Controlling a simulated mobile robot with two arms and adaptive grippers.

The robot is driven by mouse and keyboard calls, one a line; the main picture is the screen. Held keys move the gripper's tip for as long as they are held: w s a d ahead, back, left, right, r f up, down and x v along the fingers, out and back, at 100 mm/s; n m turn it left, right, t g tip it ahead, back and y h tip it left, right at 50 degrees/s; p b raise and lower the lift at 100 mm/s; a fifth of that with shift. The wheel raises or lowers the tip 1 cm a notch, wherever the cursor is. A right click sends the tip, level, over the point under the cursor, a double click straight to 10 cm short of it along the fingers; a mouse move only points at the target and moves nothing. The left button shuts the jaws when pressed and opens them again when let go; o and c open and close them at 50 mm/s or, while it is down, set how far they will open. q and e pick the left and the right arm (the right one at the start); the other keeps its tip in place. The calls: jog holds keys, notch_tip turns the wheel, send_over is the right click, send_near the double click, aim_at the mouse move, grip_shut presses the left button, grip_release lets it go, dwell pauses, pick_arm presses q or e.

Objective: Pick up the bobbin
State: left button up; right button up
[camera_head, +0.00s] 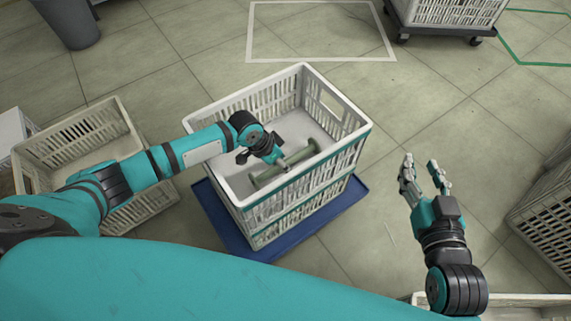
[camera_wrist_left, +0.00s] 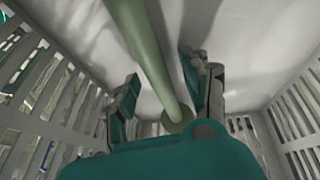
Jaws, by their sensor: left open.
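The bobbin (camera_head: 288,165), a grey-green rod with a wider disc at each end, lies inside the upper white crate (camera_head: 335,150). My left gripper (camera_head: 272,156) reaches down into the crate at the bobbin and partly covers it. In the left wrist view, the bobbin's rod (camera_wrist_left: 148,52) runs between the two spread fingers of the left gripper (camera_wrist_left: 161,68). A gap shows beside the rod, and the gripper is open around it. My right gripper (camera_head: 424,172) is open and empty over the floor to the right of the crate.
The crate is stacked on another, on a blue base (camera_head: 218,222). A beige crate (camera_head: 150,205) stands at left and another crate (camera_head: 550,215) at right. A crate on a wheeled dolly (camera_head: 450,12) and a grey bin (camera_head: 68,20) are behind. The floor between is clear.

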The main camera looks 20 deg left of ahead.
pick_arm(q)
jog(key=shift+f, duration=0.1)
jog(key=shift+c, duration=0.4)
grip_shut()
